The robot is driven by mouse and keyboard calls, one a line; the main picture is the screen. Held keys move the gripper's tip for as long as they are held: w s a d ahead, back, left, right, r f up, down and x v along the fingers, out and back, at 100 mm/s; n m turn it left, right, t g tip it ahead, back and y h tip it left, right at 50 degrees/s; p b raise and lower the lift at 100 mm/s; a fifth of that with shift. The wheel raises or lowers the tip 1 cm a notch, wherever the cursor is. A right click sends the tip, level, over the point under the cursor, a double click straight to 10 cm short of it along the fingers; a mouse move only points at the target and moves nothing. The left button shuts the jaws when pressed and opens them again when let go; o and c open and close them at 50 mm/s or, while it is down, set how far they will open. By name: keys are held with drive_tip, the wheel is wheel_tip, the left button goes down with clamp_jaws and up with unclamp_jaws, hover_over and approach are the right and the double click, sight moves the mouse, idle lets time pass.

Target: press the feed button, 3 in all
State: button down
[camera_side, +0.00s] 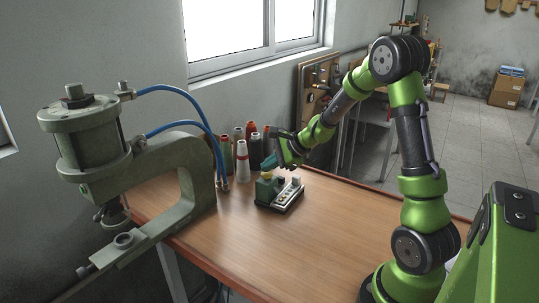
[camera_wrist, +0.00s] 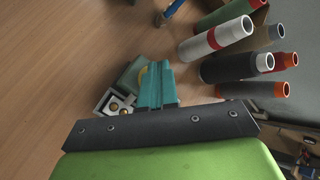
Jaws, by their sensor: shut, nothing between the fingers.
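A small control box with a dark green housing (camera_side: 265,190) stands on the table, with a yellow button (camera_side: 267,175) on top. My gripper (camera_side: 268,164) is shut and empty, its teal fingertips pointing down at the yellow button. I cannot tell whether the tips touch it. In the wrist view the shut teal fingers (camera_wrist: 157,85) cover part of the green housing (camera_wrist: 129,76), and a sliver of the yellow button (camera_wrist: 142,76) shows beside them. A lower grey panel (camera_side: 287,196) with light knobs joins the housing on its right.
Several thread cones, including a white one (camera_side: 242,162), stand behind the box, close to my gripper. A large grey-green pneumatic press (camera_side: 165,165) with blue hoses (camera_side: 180,90) stands at the left. The wooden table (camera_side: 300,240) is clear in front of the box.

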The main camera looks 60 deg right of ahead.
sight(269, 174)
drive_tip(key=shift+f, duration=0.35)
idle(0.5)
drive_tip(key=shift+r, duration=1.35)
drive_tip(key=shift+r, duration=2.5)
